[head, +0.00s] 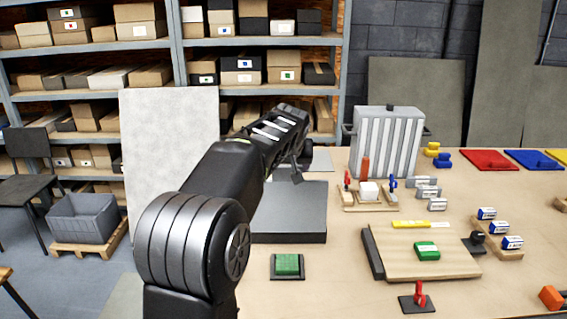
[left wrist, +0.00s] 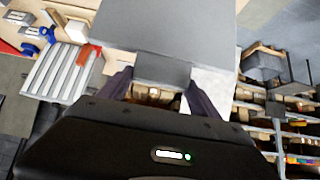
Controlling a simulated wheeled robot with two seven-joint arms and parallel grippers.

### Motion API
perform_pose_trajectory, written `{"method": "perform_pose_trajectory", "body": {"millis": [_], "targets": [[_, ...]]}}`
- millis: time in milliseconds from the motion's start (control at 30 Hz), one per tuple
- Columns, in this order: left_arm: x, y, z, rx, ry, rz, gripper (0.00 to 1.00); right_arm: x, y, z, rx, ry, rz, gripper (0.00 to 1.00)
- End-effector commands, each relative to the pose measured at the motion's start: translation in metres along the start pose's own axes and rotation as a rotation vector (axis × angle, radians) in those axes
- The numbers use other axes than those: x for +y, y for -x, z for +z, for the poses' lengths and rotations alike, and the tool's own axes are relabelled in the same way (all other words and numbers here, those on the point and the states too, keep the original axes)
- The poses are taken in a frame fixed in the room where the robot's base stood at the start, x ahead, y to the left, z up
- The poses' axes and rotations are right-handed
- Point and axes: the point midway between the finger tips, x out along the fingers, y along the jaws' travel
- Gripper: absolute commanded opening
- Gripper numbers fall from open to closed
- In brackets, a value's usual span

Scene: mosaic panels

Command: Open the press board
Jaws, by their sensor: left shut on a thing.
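The press board is most likely the dark grey slab (head: 290,212), lying flat at the left side of the table in the head view. My left arm hides part of it. My left gripper (head: 297,172) is over its far end. In the left wrist view a grey plate (left wrist: 165,25) fills the upper middle, with a narrower grey tab (left wrist: 163,70) between the fingers of my left gripper (left wrist: 158,92). The gripper is shut on this tab. The head view does not clearly show the contact. My right gripper is not in view.
A ribbed grey-white container (head: 388,142) stands behind, right of the slab. A wooden board (head: 415,265) with a green block (head: 427,251) lies to the right. A green pad (head: 287,264) sits in front. Red and blue trays (head: 490,160) are at the far right.

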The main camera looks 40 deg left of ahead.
Motion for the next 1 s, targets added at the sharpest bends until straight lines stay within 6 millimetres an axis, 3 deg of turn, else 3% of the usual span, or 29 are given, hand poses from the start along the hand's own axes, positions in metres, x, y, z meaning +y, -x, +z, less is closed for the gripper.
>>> {"method": "perform_pose_trajectory", "body": {"millis": [33, 167, 200, 467, 767, 1000], "targets": [[-0.001, -0.004, 0.009, -0.022, -0.001, -0.006, 0.0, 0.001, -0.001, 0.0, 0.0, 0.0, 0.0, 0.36], [-0.001, -0.004, 0.009, -0.022, 0.0, -0.006, 0.0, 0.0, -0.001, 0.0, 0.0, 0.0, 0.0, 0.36], [-0.001, -0.004, 0.009, -0.022, 0.0, -0.006, 0.73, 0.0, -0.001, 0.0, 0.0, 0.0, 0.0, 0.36], [-0.001, -0.003, 0.006, -0.015, 0.0, -0.004, 0.95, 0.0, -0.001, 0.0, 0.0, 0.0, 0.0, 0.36], [0.0, -0.001, 0.004, -0.011, 0.0, -0.002, 0.95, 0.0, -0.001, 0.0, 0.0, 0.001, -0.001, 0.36], [0.001, 0.023, 0.005, -0.008, 0.001, 0.003, 0.95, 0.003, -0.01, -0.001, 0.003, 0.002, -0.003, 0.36]]}}
